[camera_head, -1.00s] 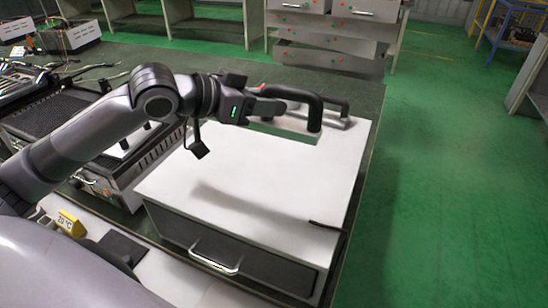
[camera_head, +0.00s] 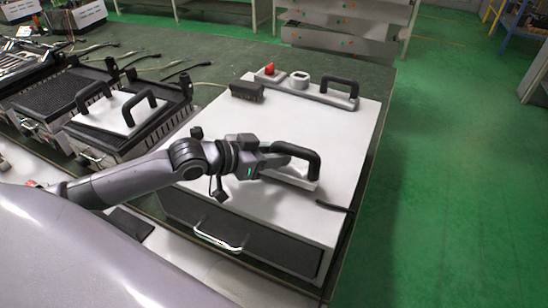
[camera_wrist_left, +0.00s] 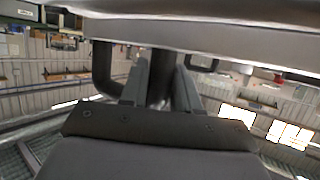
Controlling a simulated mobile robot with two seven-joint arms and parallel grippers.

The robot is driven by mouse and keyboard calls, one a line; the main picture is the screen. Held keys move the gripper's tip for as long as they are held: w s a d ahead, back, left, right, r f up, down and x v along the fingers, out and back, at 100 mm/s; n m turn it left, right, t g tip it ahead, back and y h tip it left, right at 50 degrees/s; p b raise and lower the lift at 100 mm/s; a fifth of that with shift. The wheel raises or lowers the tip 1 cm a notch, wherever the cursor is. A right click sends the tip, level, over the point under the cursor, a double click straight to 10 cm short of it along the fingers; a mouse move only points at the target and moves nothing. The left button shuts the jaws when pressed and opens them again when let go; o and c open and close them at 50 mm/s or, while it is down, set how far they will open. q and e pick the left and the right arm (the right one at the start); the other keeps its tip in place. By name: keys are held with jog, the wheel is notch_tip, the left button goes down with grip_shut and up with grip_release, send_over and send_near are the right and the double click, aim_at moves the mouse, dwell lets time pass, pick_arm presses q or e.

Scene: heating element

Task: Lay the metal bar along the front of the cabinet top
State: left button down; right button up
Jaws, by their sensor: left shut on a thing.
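The metal bar (camera_head: 298,181) is a pale strip with a black arched handle (camera_head: 314,160) at its right end. My left gripper (camera_head: 272,158) is shut on the bar's handle part, over the front half of the white cabinet top (camera_head: 340,130). The gripper and wrist hide the bar's left part. I cannot tell whether the bar touches the top. In the left wrist view the bar (camera_wrist_left: 220,30) spans the upper picture, with dark handles below it and my gripper fingers (camera_wrist_left: 160,85) closed around one dark upright. My right gripper is not in view.
At the back of the cabinet top are another pale bar (camera_head: 310,93) with a black handle, a red knob (camera_head: 269,69), a white ring (camera_head: 300,80) and a dark block (camera_head: 246,91). A thin black piece (camera_head: 334,207) lies at the front right. A handled plate (camera_head: 118,115) sits left.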

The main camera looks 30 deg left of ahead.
pick_arm(q)
jog(key=shift+f, duration=0.5)
jog(key=c, duration=0.8)
grip_release()
jog(key=v, duration=0.6)
jog(key=shift+s+a+f, duration=0.1)
jog(key=shift+s+a, duration=0.05)
jog(key=shift+p+v, duration=0.3)
jog(key=shift+v, duration=0.95)
jog(key=shift+p+v, duration=0.7)
jog(key=shift+v, duration=0.85)
